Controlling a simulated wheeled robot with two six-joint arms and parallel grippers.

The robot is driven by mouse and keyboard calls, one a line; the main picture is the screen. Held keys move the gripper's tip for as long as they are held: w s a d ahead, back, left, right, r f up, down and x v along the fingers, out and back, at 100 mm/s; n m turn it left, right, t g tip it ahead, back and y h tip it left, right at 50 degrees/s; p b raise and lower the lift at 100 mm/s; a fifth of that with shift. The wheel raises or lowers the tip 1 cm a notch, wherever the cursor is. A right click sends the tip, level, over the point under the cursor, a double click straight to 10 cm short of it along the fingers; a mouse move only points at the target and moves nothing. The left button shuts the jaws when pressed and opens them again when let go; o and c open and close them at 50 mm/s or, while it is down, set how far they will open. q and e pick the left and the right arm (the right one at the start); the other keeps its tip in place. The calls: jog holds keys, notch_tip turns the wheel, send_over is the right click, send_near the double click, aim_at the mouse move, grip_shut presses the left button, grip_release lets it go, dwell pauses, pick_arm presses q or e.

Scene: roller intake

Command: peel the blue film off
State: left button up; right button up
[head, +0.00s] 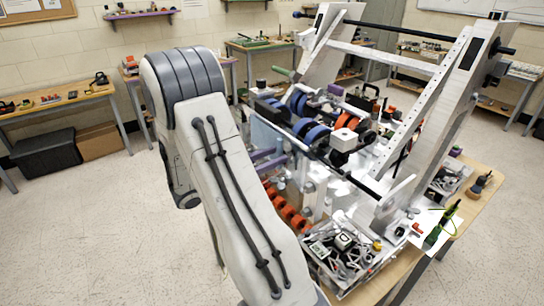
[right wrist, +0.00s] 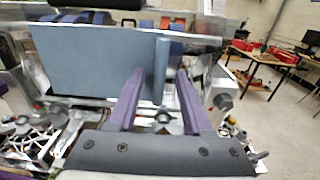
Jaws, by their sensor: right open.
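The blue film (right wrist: 90,62) shows in the right wrist view as a flat grey-blue sheet on the front of the machine. A narrow upright strip (right wrist: 160,72) of the same blue stands at its right end. In the head view a small pale blue part of the film (head: 263,134) shows beside my arm. My right gripper (right wrist: 162,75) has two purple fingers, open, with the strip between their tips in the picture; I cannot tell if they touch it. In the head view my right gripper (head: 268,162) is partly hidden by my arm. My left gripper is not in view.
The roller machine (head: 440,85) with its metal side plates stands on a wooden table (head: 475,205). Bins of small parts (head: 340,245) and a screwdriver (head: 440,228) lie at its near right. Benches (head: 55,105) line the walls.

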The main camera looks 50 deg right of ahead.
grip_shut()
jog(key=shift+a, duration=0.15)
jog(key=shift+p+v, duration=0.35)
jog(key=shift+v, duration=1.6)
jog(key=shift+w+a, duration=0.1)
jog(key=shift+a, duration=0.05)
jog(key=shift+p+v, duration=0.4)
jog(key=shift+v, duration=1.5)
